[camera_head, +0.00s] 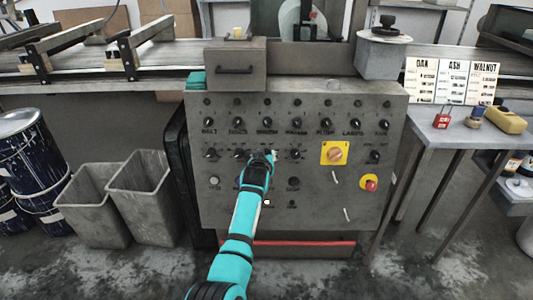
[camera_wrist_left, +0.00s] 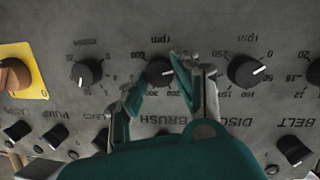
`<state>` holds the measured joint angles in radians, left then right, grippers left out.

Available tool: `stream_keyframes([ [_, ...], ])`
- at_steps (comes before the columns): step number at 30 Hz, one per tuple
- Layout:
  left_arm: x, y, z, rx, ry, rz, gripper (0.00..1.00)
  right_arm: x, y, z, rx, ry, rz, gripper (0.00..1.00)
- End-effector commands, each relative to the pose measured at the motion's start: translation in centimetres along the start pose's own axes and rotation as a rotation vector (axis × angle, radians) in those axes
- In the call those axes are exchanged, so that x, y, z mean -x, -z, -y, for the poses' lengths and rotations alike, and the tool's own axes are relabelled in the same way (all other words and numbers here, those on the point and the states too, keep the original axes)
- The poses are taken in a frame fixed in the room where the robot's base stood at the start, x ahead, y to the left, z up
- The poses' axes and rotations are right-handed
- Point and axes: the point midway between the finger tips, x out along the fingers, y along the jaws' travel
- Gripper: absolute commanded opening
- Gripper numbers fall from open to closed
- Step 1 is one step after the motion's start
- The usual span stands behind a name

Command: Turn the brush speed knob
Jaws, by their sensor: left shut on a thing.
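The brush speed knob (camera_wrist_left: 158,71) is a black dial with a scale in rpm, above the upside-down BRUSH label in the left wrist view. My left gripper (camera_wrist_left: 160,76) has a teal body and grey fingers, one on each side of this knob, and is shut on it. In the head view my left gripper (camera_head: 264,157) reaches the lower knob row of the grey control panel (camera_head: 225,215) and mostly covers the knob. The exact pointer reading is hard to tell. My right gripper is not in view.
Neighbouring dials sit close on both sides, the disc dial (camera_wrist_left: 246,71) and another dial (camera_wrist_left: 86,73). A yellow-plated rotary switch (camera_head: 335,153) and a red stop button (camera_head: 369,183) are on the panel's right. Grey bins (camera_head: 138,190) stand left, a side table (camera_head: 455,135) right.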

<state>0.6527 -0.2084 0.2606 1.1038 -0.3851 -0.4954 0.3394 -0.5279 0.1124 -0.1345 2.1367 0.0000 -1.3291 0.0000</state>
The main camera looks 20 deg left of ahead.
Motion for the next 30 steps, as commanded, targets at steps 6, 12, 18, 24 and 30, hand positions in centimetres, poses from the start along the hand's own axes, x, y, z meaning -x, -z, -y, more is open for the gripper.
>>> stream_keyframes([
  [6, 0.0, -0.2, 0.2, 0.169, -0.031, -0.004, 0.00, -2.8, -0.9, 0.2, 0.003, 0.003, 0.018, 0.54],
  [12, 0.0, -0.3, 0.2, 0.280, -0.055, -0.011, 0.00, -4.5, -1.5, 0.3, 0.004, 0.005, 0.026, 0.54],
  [18, 0.0, -0.3, 0.2, 0.343, -0.067, -0.016, 0.00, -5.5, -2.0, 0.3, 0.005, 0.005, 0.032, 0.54],
  [24, 0.0, -0.4, 0.2, 0.367, -0.073, -0.018, 0.00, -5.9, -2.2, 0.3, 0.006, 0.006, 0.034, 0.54],
  [30, 0.0, -0.4, 0.3, 0.370, -0.073, -0.018, 0.00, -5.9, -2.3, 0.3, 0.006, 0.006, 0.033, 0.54],
])
